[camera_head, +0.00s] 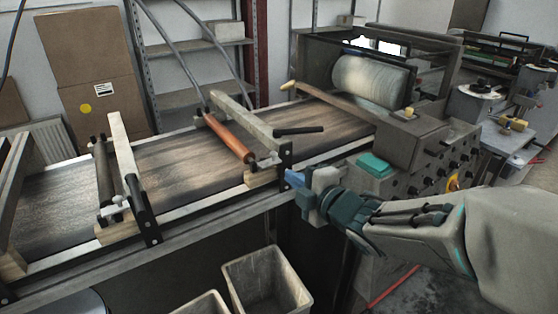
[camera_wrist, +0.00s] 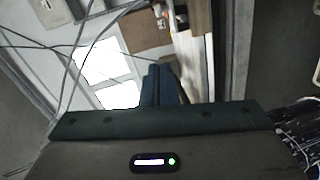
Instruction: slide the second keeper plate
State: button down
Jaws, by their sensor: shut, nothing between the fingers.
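My gripper (camera_head: 292,178) is at the near edge of the conveyor (camera_head: 175,160) in the head view. Its fingers (camera_wrist: 160,86) are together and empty in the wrist view. The fingertips are close to a dark upright bracket (camera_head: 286,154) at the near end of the crossbar with the copper-coloured roller (camera_head: 230,138). A small pale metal piece (camera_head: 266,162) sits just left of that bracket. I cannot tell whether it is the second keeper plate, or whether the fingertips touch the bracket. A similar bracket (camera_head: 146,214) stands further left, with small white parts (camera_head: 114,208) beside it.
A dark bar (camera_head: 299,131) lies over the belt near the machine. The machine housing (camera_head: 408,140) with a green pad (camera_head: 373,165) stands right of my gripper. Grey bins (camera_head: 266,284) stand below the conveyor. Shelves (camera_head: 200,60) and cardboard (camera_head: 90,75) are behind it.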

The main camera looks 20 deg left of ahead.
aim_at(277, 160)
jog(key=x, duration=0.3)
jog(key=w+d+x, duration=0.1)
jog(key=x, duration=0.3)
jog(key=p+x, duration=0.1)
jog(key=x, duration=0.3)
jog(key=shift+w+d+f, duration=0.2)
jog(key=shift+w+d, duration=0.05)
jog(key=shift+w, duration=0.1)
jog(key=shift+w+f, duration=0.15)
jog(key=shift+w, duration=0.25)
